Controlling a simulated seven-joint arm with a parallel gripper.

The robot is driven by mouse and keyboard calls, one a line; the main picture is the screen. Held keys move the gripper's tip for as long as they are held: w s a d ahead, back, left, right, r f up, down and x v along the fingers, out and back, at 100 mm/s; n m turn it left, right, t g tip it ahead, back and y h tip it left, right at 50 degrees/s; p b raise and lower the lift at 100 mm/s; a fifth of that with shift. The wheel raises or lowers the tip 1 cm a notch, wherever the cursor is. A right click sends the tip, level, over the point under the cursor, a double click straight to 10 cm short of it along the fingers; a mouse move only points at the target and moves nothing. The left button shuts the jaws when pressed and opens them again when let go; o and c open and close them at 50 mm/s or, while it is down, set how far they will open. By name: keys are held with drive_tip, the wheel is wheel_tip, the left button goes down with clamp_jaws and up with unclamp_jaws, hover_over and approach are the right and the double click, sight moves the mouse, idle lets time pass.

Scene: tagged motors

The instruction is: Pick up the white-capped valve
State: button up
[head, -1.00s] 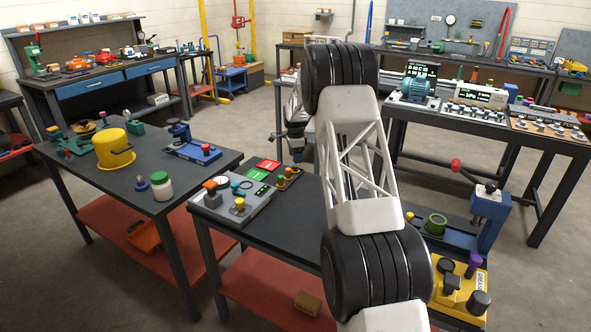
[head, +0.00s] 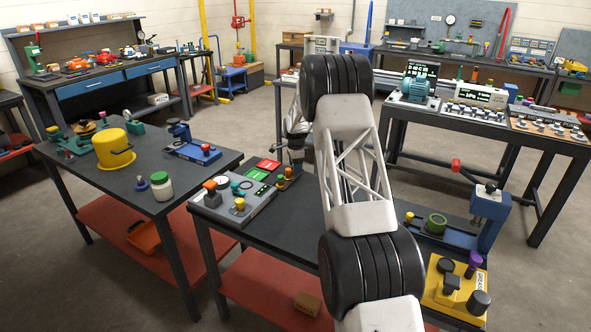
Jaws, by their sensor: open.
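No part is plainly recognisable as the white-capped valve in this view. My gripper (head: 296,168) is small and dark, left of my arm's pale lattice link, low over the far side of the near table. It is open, beside the control panel's orange and green buttons; its fingertips are hard to make out.
The grey control panel (head: 235,204) sits at the near table's left end. A yellow block with dark knobs (head: 455,290) is at its right front. My arm hides the table's middle. A yellow pot (head: 114,149) and a blue clamp (head: 190,148) stand on the left table.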

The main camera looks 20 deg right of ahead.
drive_tip(key=shift+c, duration=0.2)
drive_tip(key=c, duration=1)
drive_tip(key=shift+r, duration=0.15)
drive_tip(key=shift+r, duration=1.6)
drive_tip(key=shift+s+r, duration=0.15)
drive_tip(key=shift+s, duration=0.1)
drive_tip(key=s, duration=0.5)
drive_tip(key=s+a+r, duration=0.1)
drive_tip(key=s, duration=0.4)
drive_tip(key=s+a, duration=0.1)
drive_tip(key=s, duration=0.4)
drive_tip(key=shift+s+r, duration=0.15)
drive_tip(key=shift+s, duration=0.05)
drive_tip(key=shift+a, duration=0.15)
drive_tip(key=w+a+r, duration=0.1)
drive_tip(key=w+a, duration=0.1)
drive_tip(key=a, duration=0.5)
drive_tip(key=w+a+r, duration=0.1)
drive_tip(key=w+a, duration=0.2)
drive_tip(key=a, duration=0.3)
drive_tip(key=w+a+r, duration=0.1)
drive_tip(key=w+a, duration=0.1)
drive_tip(key=a, duration=0.5)
drive_tip(key=shift+w+a, duration=0.35)
drive_tip(key=shift+w, duration=0.05)
